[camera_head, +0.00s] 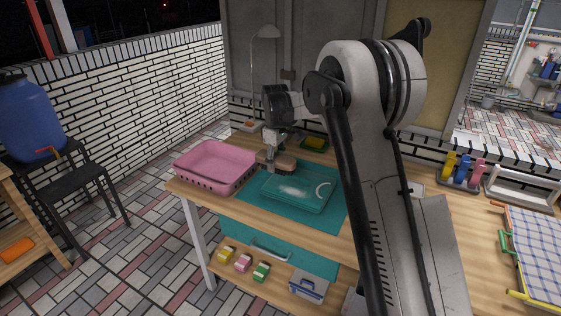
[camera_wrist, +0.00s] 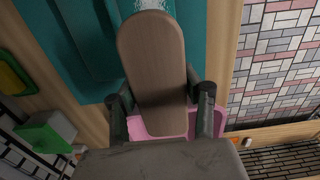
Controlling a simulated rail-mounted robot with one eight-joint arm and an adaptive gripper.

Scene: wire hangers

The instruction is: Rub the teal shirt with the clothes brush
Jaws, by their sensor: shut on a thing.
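My gripper (camera_head: 271,146) is shut on the clothes brush (camera_head: 277,162), at the back left of the teal shirt. In the wrist view the brush's long brown wooden back (camera_wrist: 153,65) lies between the two dark fingers of my gripper (camera_wrist: 160,100); its bristles are hidden beneath. Speckles also show past the brush tip in the wrist view. I cannot tell whether the brush touches the shirt.
A pink basket (camera_head: 215,166) stands close left of the brush. The teal cloth (camera_head: 258,214) hangs over the table's front edge. A green-and-yellow item (camera_head: 314,143) sits behind. Coloured bottles (camera_head: 462,172) and a checked cloth on a rack (camera_head: 540,250) are at the right.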

